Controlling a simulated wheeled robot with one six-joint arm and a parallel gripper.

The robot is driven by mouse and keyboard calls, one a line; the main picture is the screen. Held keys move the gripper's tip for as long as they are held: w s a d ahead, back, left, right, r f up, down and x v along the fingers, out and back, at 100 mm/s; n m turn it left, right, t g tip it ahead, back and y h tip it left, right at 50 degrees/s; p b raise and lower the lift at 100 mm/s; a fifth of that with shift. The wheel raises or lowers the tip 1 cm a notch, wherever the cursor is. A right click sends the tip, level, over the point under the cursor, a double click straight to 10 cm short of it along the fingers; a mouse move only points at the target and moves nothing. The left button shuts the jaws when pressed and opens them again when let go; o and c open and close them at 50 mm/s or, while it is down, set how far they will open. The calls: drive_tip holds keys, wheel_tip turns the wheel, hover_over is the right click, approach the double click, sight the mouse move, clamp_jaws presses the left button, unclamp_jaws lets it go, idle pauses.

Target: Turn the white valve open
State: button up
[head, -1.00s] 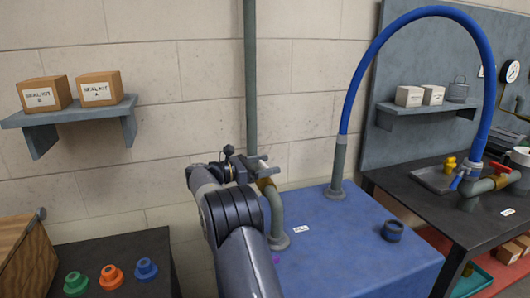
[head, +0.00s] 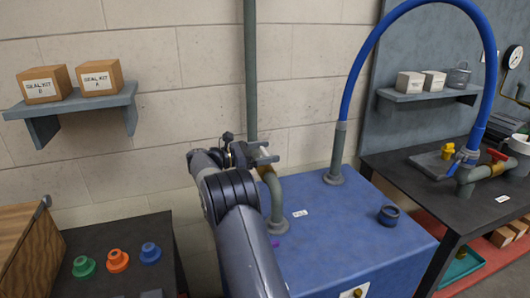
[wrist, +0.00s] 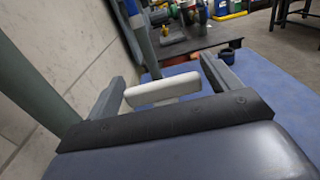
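The white valve handle (wrist: 160,91) shows in the wrist view as a pale bar lying crosswise between my two fingers. My gripper (wrist: 165,80) is open, with one finger near each end of the handle; I cannot tell whether either finger touches it. In the head view my gripper (head: 262,153) is at the valve, just above the brass valve body (head: 265,171) on a grey bent pipe (head: 277,207). My gripper and wrist hide most of the handle there.
The pipe stands on a blue cabinet (head: 330,236), with a dark blue cup (head: 388,215) and a blue hose (head: 355,85). A tall grey pipe (head: 250,70) rises behind my gripper. A red-handled valve (head: 497,154) is on the right bench.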

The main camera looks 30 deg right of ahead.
drive_tip(key=shift+o, duration=1.1)
drive_tip(key=shift+a, duration=0.15)
drive_tip(key=v, duration=1)
drive_tip(key=shift+a+p, duration=0.3)
drive_tip(key=x, duration=1.1)
drive_tip(key=shift+w+d+b, duration=0.1)
drive_tip(key=shift+b, duration=0.25)
drive_tip(key=shift+w+t+b, duration=0.1)
drive_tip(key=shift+t+b, duration=0.2)
